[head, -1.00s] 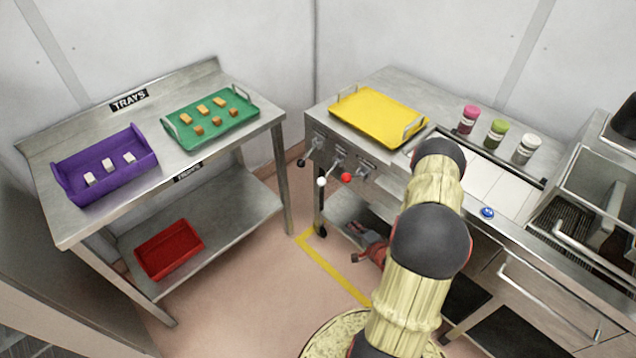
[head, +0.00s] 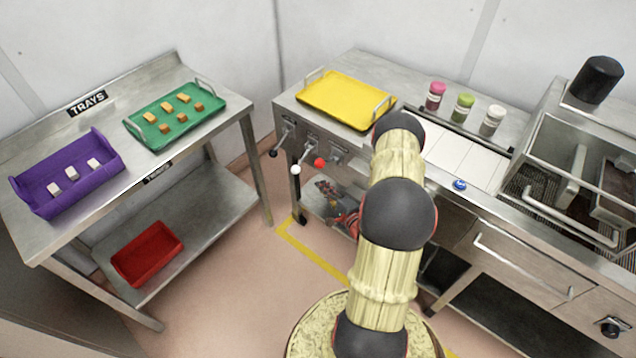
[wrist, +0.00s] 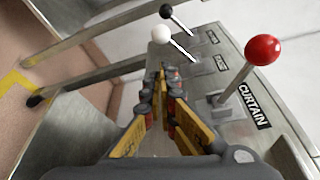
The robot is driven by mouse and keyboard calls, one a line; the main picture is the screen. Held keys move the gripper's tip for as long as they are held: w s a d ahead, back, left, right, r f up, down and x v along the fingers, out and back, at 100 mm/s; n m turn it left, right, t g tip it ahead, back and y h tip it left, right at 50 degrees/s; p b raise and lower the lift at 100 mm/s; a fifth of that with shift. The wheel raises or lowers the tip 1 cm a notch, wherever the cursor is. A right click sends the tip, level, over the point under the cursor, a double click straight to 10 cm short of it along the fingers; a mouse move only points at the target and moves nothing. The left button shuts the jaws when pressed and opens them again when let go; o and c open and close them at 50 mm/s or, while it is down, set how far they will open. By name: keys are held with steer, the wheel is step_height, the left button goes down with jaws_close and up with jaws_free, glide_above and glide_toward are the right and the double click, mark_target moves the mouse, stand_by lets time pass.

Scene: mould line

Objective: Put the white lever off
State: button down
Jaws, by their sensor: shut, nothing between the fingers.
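The white lever (head: 296,170) sticks out from the front panel of the steel counter, between the black-knobbed lever (head: 273,153) and the red-knobbed lever (head: 320,163). In the wrist view the white knob (wrist: 160,34) is just beyond my fingertips, with its rod running back to the panel. The black knob (wrist: 166,11) is behind it and the red knob (wrist: 263,50), marked CURTAIN, is to the right. My gripper (wrist: 160,80) is shut and empty, pointing at the white knob with no clear contact. In the head view my arm mostly hides my gripper (head: 347,222).
A yellow tray (head: 347,100) lies on the counter above the levers. Several coloured jars (head: 464,106) and a blue button (head: 459,185) are further right. A steel table (head: 225,125) with a purple tray (head: 110,150) and a green tray (head: 212,104) stands left. Floor between is clear.

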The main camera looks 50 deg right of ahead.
mark_target(302, 160)
steer(key=b+x, duration=0.2)
steer(key=x, duration=0.6)
steer(key=shift+w, duration=0.4)
steer(key=shift+a+r+m+p, duration=0.2)
steer(key=shift+m+p, duration=0.1)
steer(key=shift+p, duration=0.2)
steer(key=shift+a+r+m+y+p, duration=0.3)
steer(key=shift+m+p, duration=0.1)
steer(key=shift+p, duration=0.3)
steer(key=shift+s+a+r+m+g+y+p, duration=0.15)
steer(key=shift+a+r+m+p, duration=0.2)
steer(key=shift+r+p, duration=0.4)
steer(key=shift+w+a+r+m+g+y+p, duration=0.15)
steer(key=shift+r+m+p, duration=0.3)
steer(key=shift+p, duration=0.45)
steer(key=shift+s+a+r+m+g+y+p, duration=0.1)
steer(key=shift+a+r+m+g+p, duration=0.2)
steer(key=shift+r+p, duration=0.4)
steer(key=shift+a+p, duration=0.1)
steer(key=shift+p, duration=0.2)
